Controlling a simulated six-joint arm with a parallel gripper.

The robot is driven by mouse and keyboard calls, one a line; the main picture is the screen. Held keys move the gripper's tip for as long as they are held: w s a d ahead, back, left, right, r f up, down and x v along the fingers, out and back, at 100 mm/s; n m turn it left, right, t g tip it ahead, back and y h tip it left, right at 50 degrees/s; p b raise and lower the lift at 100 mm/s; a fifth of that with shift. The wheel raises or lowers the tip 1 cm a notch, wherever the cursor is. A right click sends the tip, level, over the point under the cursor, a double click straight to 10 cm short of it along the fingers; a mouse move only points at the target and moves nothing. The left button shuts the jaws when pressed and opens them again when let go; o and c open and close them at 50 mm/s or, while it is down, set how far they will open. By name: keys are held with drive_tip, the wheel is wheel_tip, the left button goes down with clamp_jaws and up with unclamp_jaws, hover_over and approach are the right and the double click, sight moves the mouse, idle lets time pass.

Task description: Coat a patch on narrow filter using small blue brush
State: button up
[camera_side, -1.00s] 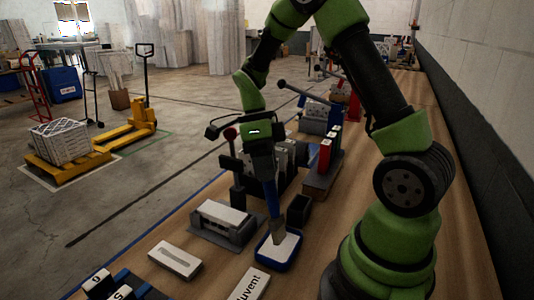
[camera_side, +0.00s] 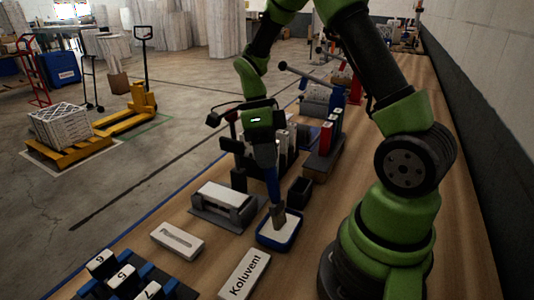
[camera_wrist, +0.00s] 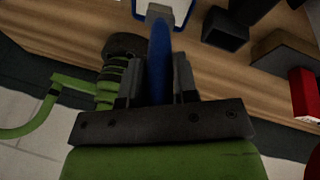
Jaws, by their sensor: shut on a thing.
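My gripper (camera_side: 266,160) is shut on a small brush with a blue handle (camera_wrist: 158,62). The brush points down, slightly tilted, and its grey end (camera_side: 278,216) is over or in a shallow blue-rimmed tray (camera_side: 262,238) with a white inside. I cannot tell if the tip touches the white. Part of the tray (camera_wrist: 202,24) shows at the top of the wrist view. Left of the tray, a white-topped block (camera_side: 224,195) sits in a grey holder (camera_side: 208,217). A flat white piece with a grey slot (camera_side: 178,241) lies nearer the front. I cannot tell which is the narrow filter.
A dark open box (camera_side: 300,192) stands just behind the tray. A dark rack (camera_side: 285,158) and red and white upright boxes (camera_side: 325,138) are farther back. A "Koluven!" sign (camera_side: 245,274) and numbered blocks (camera_side: 122,278) are in front. Bare wood lies between them.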

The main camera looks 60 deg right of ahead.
drive_tip(key=shift+f, duration=0.6)
idle(1.1)
drive_tip(key=shift+r, duration=0.1)
drive_tip(key=shift+r, duration=3.5)
